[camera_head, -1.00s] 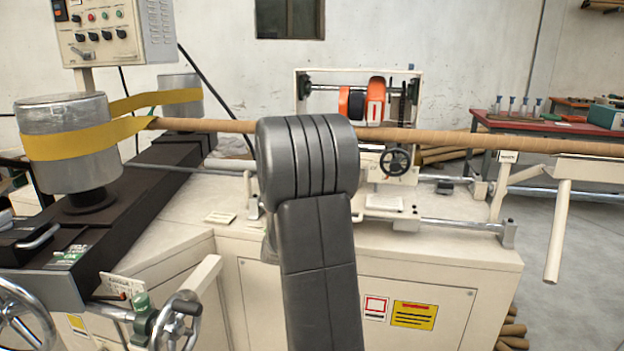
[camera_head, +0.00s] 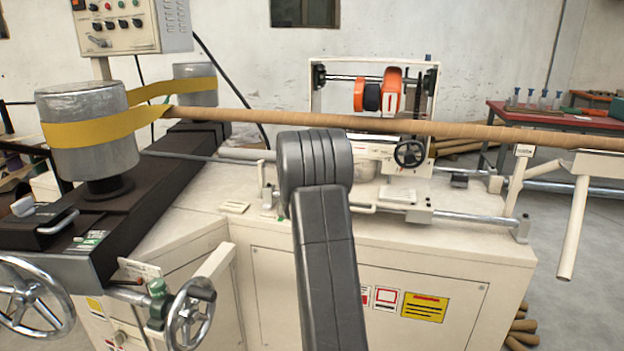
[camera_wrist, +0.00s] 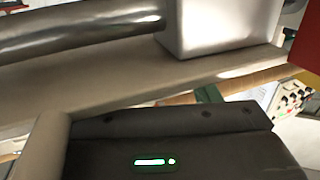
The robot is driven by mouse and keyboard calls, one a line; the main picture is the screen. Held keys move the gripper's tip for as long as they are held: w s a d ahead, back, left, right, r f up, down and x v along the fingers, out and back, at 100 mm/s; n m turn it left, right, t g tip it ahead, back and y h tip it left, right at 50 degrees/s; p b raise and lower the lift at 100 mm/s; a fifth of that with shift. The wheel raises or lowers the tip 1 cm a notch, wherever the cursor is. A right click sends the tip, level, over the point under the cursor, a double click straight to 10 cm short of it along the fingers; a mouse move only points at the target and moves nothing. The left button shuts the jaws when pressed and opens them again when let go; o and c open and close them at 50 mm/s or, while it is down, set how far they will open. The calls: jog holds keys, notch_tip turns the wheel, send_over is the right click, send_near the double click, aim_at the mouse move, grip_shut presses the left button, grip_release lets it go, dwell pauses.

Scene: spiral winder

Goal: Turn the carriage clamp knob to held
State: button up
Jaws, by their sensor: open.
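The carriage (camera_head: 395,190) sits on the machine top at the back, with a black handwheel (camera_head: 410,153) on it. I cannot make out the clamp knob in either view; it is too small or hidden. My grey arm (camera_head: 325,240) stands in front of the machine and hides my gripper in the head view. In the wrist view, the dark body of my gripper (camera_wrist: 180,145), with a green light, fills the bottom. Its fingertips are not visible and nothing shows held. A shiny metal rod (camera_wrist: 80,30) runs into a pale block (camera_wrist: 215,28) close above it.
A long brown tube (camera_head: 450,131) crosses above the machine top, behind my arm. A yellow belt (camera_head: 100,130) wraps a metal drum (camera_head: 90,155) at left. Handwheels (camera_head: 190,315) stand at the front left.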

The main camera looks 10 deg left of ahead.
jog(key=shift+w, duration=0.1)
jog(key=c, duration=1)
